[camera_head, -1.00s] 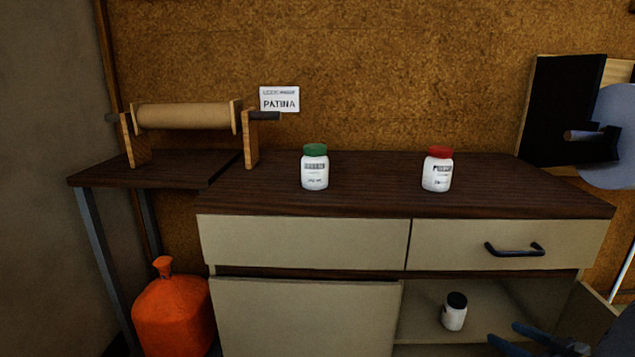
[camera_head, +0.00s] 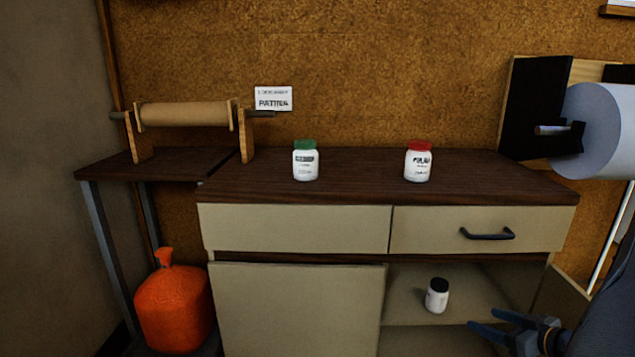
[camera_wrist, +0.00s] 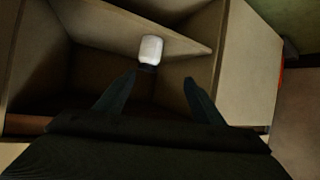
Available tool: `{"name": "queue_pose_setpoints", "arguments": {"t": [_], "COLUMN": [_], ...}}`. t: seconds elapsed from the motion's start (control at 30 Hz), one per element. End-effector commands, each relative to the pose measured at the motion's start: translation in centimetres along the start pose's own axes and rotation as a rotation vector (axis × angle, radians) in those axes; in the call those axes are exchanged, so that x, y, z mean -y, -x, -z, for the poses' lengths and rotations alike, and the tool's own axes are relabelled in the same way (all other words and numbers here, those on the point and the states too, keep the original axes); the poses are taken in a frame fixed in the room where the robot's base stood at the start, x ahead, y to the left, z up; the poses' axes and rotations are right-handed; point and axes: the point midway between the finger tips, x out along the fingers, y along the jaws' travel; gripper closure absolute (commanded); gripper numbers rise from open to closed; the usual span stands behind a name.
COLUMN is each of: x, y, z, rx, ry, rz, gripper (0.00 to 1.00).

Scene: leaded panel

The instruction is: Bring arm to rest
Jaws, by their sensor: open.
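My gripper (camera_head: 490,332) is at the lower right of the head view, in front of the open lower cabinet compartment. In the wrist view my gripper (camera_wrist: 158,82) has its two fingers spread, with nothing between them. A white jar with a black lid (camera_head: 437,295) stands upright on the shelf inside the compartment, to the left of and apart from the fingers in the head view. The jar (camera_wrist: 151,48) also shows beyond the fingertips in the wrist view. Part of my arm is cut off at the right edge of the head view.
A green-lidded jar (camera_head: 305,161) and a red-lidded jar (camera_head: 418,161) stand on the dark worktop (camera_head: 360,178). A drawer handle (camera_head: 487,233) sticks out above the compartment. An open door (camera_head: 562,296) is at the right. An orange container (camera_head: 174,305) stands lower left.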

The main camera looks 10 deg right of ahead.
Motion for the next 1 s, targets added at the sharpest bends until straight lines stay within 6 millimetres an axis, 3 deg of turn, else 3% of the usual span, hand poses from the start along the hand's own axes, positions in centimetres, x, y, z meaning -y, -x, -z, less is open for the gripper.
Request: {"name": "queue_pose_setpoints", "arguments": {"t": [0.27,0.47,0.73,0.87,1.0], "x": [2.2,6.6,15.2,19.8,25.7], "y": [-4.3,-8.1,-10.3,-10.0,-8.8], "z": [4.1,9.0,14.7,16.6,18.5], "rx": [0.128,0.269,0.435,0.502,0.576], "ry": [0.067,0.132,0.187,0.2,0.211], "rz": [-0.004,-0.017,-0.033,-0.031,-0.02], "gripper": [0.37,0.37,0.37,0.37,0.37]}}
